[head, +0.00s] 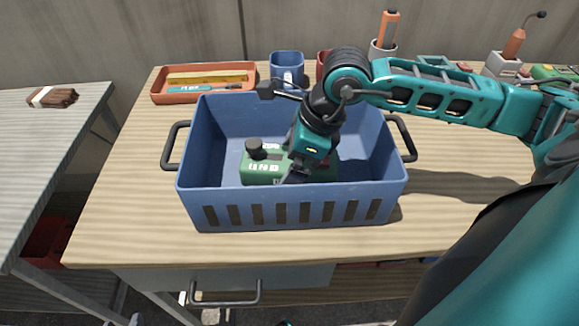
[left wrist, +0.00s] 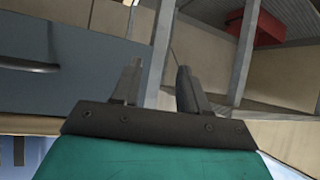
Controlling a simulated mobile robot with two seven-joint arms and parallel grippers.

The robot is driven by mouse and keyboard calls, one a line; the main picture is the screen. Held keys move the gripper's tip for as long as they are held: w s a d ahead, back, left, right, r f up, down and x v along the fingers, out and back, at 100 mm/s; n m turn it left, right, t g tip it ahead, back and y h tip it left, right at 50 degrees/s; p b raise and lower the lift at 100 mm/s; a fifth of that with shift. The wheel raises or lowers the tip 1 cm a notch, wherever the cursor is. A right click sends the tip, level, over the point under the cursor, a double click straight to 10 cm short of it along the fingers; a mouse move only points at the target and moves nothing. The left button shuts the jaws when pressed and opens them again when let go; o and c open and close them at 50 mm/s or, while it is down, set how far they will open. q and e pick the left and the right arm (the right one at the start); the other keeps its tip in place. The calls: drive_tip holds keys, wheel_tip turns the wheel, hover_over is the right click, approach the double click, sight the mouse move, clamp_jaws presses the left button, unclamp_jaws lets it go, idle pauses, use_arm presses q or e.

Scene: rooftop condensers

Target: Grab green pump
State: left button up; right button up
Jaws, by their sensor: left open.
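The green pump (head: 262,168), with a black cap and white lettering, lies inside the blue crate (head: 290,212) on the wooden table. My right arm reaches in from the right, and my right gripper (head: 295,174) points down into the crate at the pump. The gripper and wrist cover part of the pump. Its fingers are too small and dark to tell whether they grip it. My left gripper (left wrist: 157,72) shows in the left wrist view with its two fingers apart and nothing between them. It is away from the pump, near the drawer and table legs.
An orange tray (head: 192,97) and a blue cup (head: 287,66) stand behind the crate. A grey holder (head: 382,50) with an orange-handled tool is at the back. A side table (head: 45,125) bears a brown brush-like object (head: 52,97). A drawer handle (head: 225,300) juts out below the tabletop.

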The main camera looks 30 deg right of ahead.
drive_tip(key=shift+f, duration=0.2)
drive_tip(key=shift+w+r, duration=0.1)
drive_tip(key=c, duration=1.4)
